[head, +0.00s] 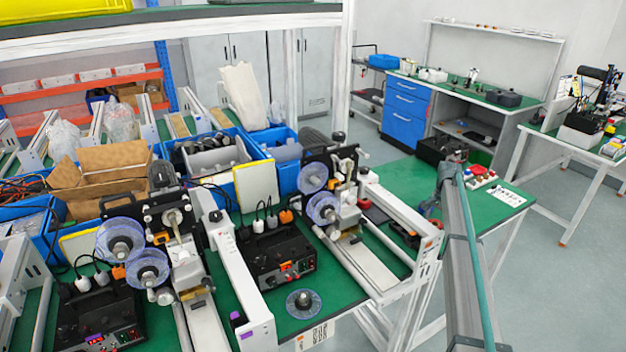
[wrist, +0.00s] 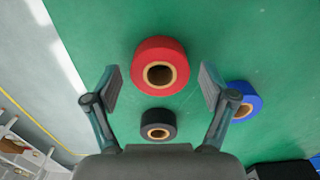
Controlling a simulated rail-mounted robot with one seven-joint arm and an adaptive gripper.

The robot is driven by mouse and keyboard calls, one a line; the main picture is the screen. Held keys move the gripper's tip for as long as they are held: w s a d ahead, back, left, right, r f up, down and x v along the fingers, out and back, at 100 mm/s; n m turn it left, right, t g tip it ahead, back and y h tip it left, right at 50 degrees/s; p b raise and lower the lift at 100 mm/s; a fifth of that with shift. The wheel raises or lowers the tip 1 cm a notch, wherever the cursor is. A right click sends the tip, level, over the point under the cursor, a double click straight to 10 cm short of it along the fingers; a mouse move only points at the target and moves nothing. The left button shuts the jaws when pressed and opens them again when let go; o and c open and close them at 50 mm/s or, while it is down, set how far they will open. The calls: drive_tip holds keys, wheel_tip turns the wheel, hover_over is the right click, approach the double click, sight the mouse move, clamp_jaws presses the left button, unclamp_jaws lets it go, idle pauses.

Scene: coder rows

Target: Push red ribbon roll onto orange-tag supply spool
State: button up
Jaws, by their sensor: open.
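The red ribbon roll (wrist: 142,66) lies flat on the green table in the wrist view, its tan core facing up. My gripper (wrist: 160,80) is open, with one finger to each side of the roll's near part and gaps between. No contact is visible. In the head view my arm reaches over the right table; the roll cannot be made out there. Bluish clear spools sit on the left machine (head: 122,240) and the middle machine (head: 313,178). A small orange patch (head: 118,272) shows beside the left machine's spools; which spool it tags I cannot tell.
A black roll (wrist: 158,122) lies just nearer than the red one, between my fingers' bases. A blue roll (wrist: 246,101) lies close outside the right finger. A loose spool (head: 303,303) lies flat on the front bench. Blue bins (head: 270,150) and power boxes (head: 275,255) crowd the left.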

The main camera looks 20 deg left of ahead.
drive_tip(key=c, duration=1)
drive_tip(key=shift+r+p, duration=0.9)
drive_tip(key=shift+r, duration=1.65)
drive_tip(key=shift+w+d, duration=0.1)
